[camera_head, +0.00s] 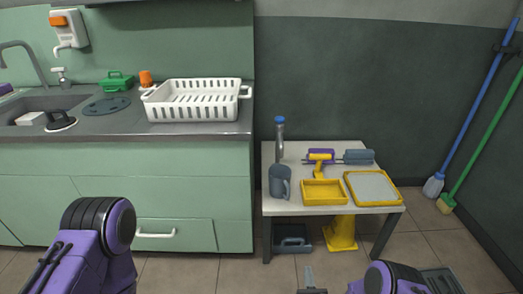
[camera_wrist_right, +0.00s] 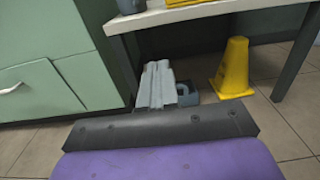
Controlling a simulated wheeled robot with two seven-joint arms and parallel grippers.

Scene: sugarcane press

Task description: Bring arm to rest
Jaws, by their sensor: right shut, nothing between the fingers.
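My right gripper (camera_head: 309,275) shows at the bottom edge of the head view, low in front of the white table. Its grey fingers point forward and are together with nothing between them. They also show in the middle of the right wrist view (camera_wrist_right: 158,80), above the purple wrist. My right arm (camera_head: 392,278) is mostly cut off by the bottom edge of the head view. My left arm (camera_head: 95,240) shows as a purple and black link at the lower left. Its gripper is out of the frame.
The white table (camera_head: 385,207) stands ahead with a grey mug (camera_head: 279,181), a yellow tray (camera_head: 324,193) and a blue-capped bottle (camera_head: 280,139). A yellow floor sign (camera_head: 340,235) and a grey dustpan-like item (camera_head: 293,240) are beneath. Green cabinets (camera_head: 180,185) stand left. Floor is open at right.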

